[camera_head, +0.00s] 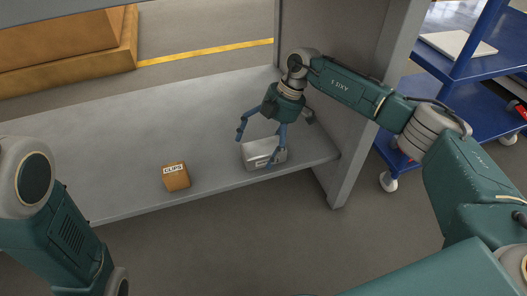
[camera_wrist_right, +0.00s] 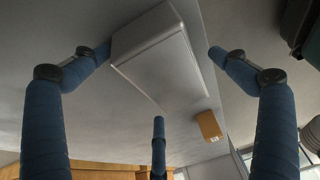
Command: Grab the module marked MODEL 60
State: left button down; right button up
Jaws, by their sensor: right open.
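A light grey box-shaped module (camera_head: 250,157) lies on the grey shelf near its front right. A small label is on its front, but the text is too small to read. My right gripper (camera_head: 259,150) is open just above it, with blue fingers spread; one finger overlaps the module's front in the head view. In the right wrist view the module (camera_wrist_right: 158,55) lies between the spread fingers of the gripper (camera_wrist_right: 160,72), with no clear contact. My left arm shows at the left of the head view, but its gripper is outside the picture.
An orange-brown box marked CLIPS (camera_head: 176,178) stands left of the module near the shelf's front edge; it also shows in the right wrist view (camera_wrist_right: 209,126). The grey shelf (camera_head: 120,125) has an upright panel (camera_head: 345,150) close on the right. A blue cart (camera_head: 455,100) stands beyond it.

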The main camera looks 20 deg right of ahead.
jog(key=shift+c, duration=0.5)
jog(key=c, duration=1.6)
jog(key=shift+s, duration=0.1)
jog(key=shift+f, duration=0.1)
